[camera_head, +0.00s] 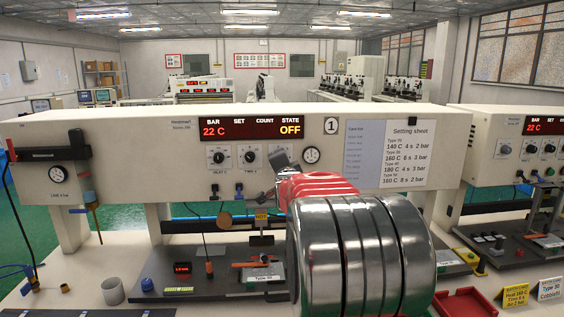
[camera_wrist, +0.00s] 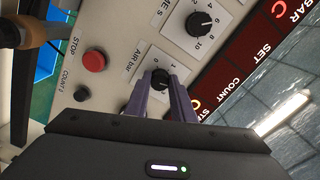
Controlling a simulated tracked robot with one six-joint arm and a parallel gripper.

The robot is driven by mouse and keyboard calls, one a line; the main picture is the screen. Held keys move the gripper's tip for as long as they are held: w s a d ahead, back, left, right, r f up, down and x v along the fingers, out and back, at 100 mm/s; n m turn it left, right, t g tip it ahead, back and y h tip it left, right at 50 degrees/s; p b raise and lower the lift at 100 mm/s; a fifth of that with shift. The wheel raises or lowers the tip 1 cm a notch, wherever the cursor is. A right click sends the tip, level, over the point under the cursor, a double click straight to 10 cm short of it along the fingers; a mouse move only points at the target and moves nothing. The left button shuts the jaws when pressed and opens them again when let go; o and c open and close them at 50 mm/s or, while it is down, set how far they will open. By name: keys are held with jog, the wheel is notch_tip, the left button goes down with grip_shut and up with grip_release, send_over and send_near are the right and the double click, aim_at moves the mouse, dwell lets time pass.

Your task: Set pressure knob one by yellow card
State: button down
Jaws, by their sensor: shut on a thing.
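The first machine (camera_head: 120,135), with a round sign "1" (camera_head: 331,126), has its black AIR bar knob (camera_wrist: 158,79) between my fingers in the wrist view. My gripper (camera_wrist: 161,80) is shut on this knob; the fingers hide part of it and its pointer setting cannot be read. In the head view my gripper (camera_head: 282,162) is at the panel, right of the TIME knob (camera_head: 250,156), and the AIR knob is hidden. The yellow card (camera_head: 514,294) stands at the lower right; its small text seems to read heat 160 C, time 6 s, air 2 bar.
The display (camera_head: 251,128) reads 22 C and OFF. A red STOP button (camera_wrist: 93,61) is near my fingers. A red tray (camera_head: 465,304) lies lower right.

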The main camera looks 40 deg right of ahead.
jog(key=shift+s+d+f, duration=0.15)
jog(key=shift+d+f, duration=0.05)
jog(key=shift+d, duration=0.05)
jog(key=c, duration=1.8)
grip_release()
jog(key=shift+c, duration=0.2)
jog(key=o, duration=0.3)
jog(key=shift+a+r, duration=0.1)
jog(key=shift+v, duration=6.9)
jog(key=shift+a, duration=0.1)
